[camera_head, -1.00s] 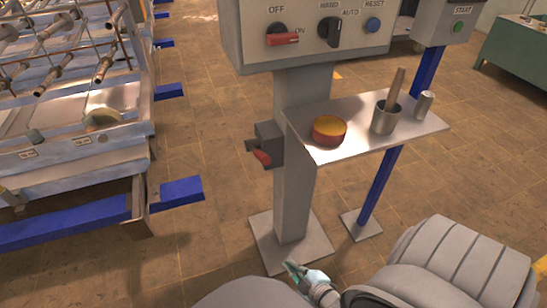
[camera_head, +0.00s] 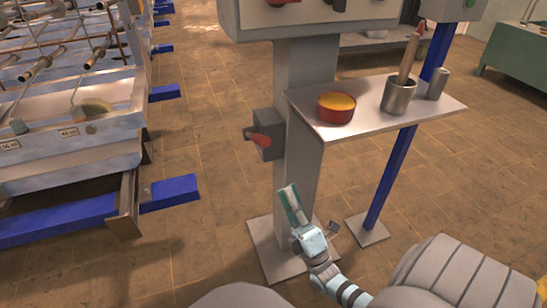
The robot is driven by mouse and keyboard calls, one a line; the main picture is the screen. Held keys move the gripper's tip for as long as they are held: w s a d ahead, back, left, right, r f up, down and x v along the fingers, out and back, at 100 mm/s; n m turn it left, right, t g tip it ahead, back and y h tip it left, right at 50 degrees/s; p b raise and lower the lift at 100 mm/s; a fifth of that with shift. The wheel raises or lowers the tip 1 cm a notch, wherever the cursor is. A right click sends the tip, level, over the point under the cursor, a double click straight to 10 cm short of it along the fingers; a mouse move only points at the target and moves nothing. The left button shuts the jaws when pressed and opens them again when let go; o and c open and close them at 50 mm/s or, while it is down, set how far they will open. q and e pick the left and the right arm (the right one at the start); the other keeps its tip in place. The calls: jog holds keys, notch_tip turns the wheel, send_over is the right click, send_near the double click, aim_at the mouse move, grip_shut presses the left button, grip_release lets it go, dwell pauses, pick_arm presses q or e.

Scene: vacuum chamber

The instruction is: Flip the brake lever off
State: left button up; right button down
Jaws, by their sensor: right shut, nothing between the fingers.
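The brake lever (camera_head: 263,141) is a short red handle on a dark grey box (camera_head: 270,128) fixed to the left side of the grey post. My right gripper (camera_head: 289,199) is in front of the lower post, below and slightly right of the lever, pointing up. Its fingers are together with nothing between them, and it is apart from the lever. My left gripper is not in view.
A metal shelf (camera_head: 425,108) juts right from the post (camera_head: 300,150), holding a red tin (camera_head: 336,108), a cup (camera_head: 398,95) with a wooden-handled tool and a small cylinder (camera_head: 437,83). A blue leg (camera_head: 388,190) stands below.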

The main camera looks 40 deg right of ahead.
aim_at(258, 136)
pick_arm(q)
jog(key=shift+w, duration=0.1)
pick_arm(e)
jog(key=x, duration=0.9)
jog(key=shift+w+r, duration=0.25)
jog(key=shift+w, duration=0.05)
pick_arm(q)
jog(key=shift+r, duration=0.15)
